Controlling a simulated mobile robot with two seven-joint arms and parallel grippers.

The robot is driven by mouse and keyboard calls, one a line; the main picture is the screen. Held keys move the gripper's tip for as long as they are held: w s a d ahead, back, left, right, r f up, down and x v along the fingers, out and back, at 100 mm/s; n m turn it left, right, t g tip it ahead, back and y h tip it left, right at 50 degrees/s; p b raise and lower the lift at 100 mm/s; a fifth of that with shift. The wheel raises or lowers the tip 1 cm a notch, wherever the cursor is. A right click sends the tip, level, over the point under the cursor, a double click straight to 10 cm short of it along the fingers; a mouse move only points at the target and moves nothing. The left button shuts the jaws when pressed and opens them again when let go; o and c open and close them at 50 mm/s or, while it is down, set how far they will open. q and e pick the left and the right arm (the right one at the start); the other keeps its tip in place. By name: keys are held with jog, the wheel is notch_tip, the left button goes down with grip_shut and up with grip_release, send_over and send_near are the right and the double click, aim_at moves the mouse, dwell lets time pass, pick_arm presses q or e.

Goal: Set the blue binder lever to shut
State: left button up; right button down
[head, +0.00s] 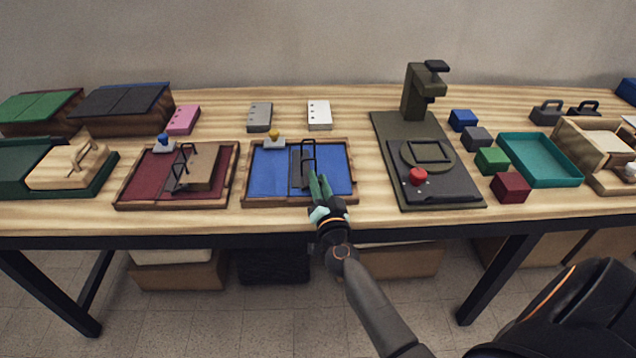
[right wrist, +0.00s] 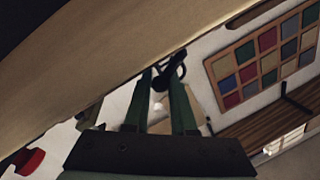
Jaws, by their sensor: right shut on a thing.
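The blue binder (head: 270,172) is a wooden-framed tray with a blue velvet bed, near the table's front edge. Its dark lever (head: 309,147) is a thin looped bar standing up over a dark plate (head: 296,168) right of the tray's middle. My right gripper (head: 319,180) reaches in over the tray's front edge, its green fingers at the lever's near side. In the right wrist view, the fingers (right wrist: 165,78) close around part of a dark looped bar (right wrist: 178,62), which appears to be the lever. The fingers partly hide the grip. My left gripper is not in view.
A red binder (head: 139,184) with its own dark lever stands close on the left. A dark green press (head: 390,133) with a red knob (head: 418,176) stands on the right. Grey (head: 260,116) and white (head: 320,115) blocks lie behind. Bare table lies between binder and press.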

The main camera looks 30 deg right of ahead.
jog(key=c, duration=0.7)
grip_release()
jog(key=shift+c, duration=0.2)
